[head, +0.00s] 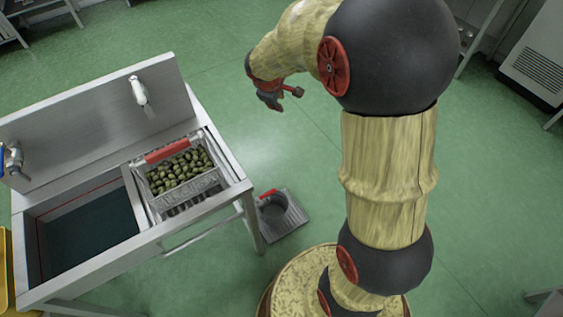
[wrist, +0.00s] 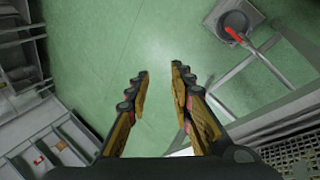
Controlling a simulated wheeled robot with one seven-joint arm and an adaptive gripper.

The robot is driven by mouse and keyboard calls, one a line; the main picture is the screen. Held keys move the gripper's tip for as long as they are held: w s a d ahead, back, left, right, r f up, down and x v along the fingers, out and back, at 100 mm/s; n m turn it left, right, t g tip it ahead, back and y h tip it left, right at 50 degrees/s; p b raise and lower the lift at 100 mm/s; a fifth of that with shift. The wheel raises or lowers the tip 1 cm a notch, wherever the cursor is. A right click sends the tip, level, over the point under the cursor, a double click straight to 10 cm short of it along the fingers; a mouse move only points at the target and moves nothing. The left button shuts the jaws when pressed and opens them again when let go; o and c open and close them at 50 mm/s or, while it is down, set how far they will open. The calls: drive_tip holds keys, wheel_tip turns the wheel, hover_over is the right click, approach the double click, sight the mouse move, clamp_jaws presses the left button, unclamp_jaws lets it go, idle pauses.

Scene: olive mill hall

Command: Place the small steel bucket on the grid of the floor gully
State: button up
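The small steel bucket (head: 278,212) stands upright on the grey square grid of the floor gully (head: 291,221), beside the sink's right leg. Its red grip lies across its rim on the left side. In the wrist view the bucket (wrist: 234,24) also shows on the gully plate (wrist: 252,13) at the upper right, with the red grip pointing down right. My gripper (wrist: 159,69) is open and empty, with bare green floor between its fingertips. In the head view my gripper (head: 275,98) is high and well apart from the bucket. Nothing touches the bucket.
A steel sink unit (head: 95,115) stands at the left; its right leg is close to the bucket. A crate of green olives (head: 187,197) with a red grip sits on it. A grey cabinet (head: 535,55) is at the upper right. The floor between is clear.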

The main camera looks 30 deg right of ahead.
drive_tip(key=s+a+r+m+y, duration=0.1)
drive_tip(key=s+a+r+m, duration=0.15)
drive_tip(key=s+r, duration=0.3)
drive_tip(key=s+a+r+m, duration=0.2)
drive_tip(key=s+a+r, duration=0.25)
drive_tip(key=s, duration=0.25)
drive_tip(key=s+a+r+m+y, duration=0.1)
drive_tip(key=s+a, duration=0.3)
drive_tip(key=s, duration=0.4)
drive_tip(key=s+a+r+m+t+y, duration=0.1)
drive_tip(key=s+a+r+m+y, duration=0.1)
drive_tip(key=s+a, duration=0.3)
drive_tip(key=s, duration=0.4)
drive_tip(key=shift+r, duration=0.15)
drive_tip(key=shift+r+p, duration=0.65)
